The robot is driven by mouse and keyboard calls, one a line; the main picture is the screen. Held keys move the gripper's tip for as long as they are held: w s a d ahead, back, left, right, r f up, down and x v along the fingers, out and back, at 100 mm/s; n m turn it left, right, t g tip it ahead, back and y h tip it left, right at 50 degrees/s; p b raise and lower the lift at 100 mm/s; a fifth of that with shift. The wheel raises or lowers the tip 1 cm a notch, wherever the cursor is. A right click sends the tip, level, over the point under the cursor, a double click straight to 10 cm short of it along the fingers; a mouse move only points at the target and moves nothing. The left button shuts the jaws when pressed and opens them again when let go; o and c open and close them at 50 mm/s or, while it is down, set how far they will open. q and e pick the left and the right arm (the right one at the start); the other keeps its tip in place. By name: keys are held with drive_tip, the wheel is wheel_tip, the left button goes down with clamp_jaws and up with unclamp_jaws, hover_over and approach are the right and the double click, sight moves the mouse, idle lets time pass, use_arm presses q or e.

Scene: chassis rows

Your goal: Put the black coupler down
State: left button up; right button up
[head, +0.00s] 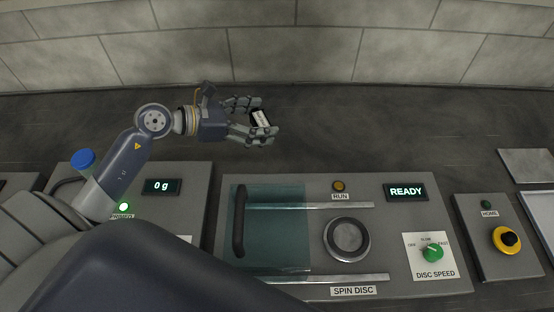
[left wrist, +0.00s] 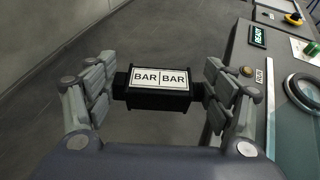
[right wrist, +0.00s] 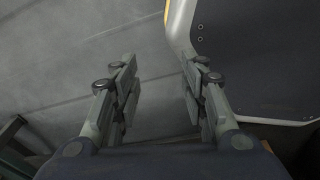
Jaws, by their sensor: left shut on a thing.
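The black coupler (left wrist: 158,100) is a small black block with a white label reading "BAR | BAR". It also shows in the head view (head: 261,118). My left gripper (head: 262,120) is shut on it, one finger pad at each end, and holds it over the dark surface behind the SPIN DISC panel. My left gripper also fills the lower part of the left wrist view (left wrist: 160,98). My right gripper (right wrist: 158,95) shows only in the right wrist view. Its fingers are apart with nothing between them.
The SPIN DISC panel (head: 300,290) has a teal cover with a handle, a round disc (head: 347,240) and a green speed knob (head: 432,252). A scale display (head: 161,186) reads 0 g. The dark surface (head: 400,130) behind is clear.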

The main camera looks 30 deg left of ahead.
sight(259, 155)
use_arm(q)
drive_tip(key=f, duration=0.3)
drive_tip(key=shift+s+a, duration=0.15)
drive_tip(key=shift+s, duration=0.1)
wheel_tip(259, 155, down, 3)
drive_tip(key=shift+s+a+r, duration=0.1)
drive_tip(key=shift+a, duration=0.05)
wheel_tip(259, 155, down, 2)
drive_tip(key=shift+f, duration=0.95)
drive_tip(key=o, duration=1.1)
drive_tip(key=shift+r, duration=0.15)
use_arm(e)
drive_tip(key=s, duration=0.1)
drive_tip(key=s+a, duration=0.1)
drive_tip(key=s, duration=0.1)
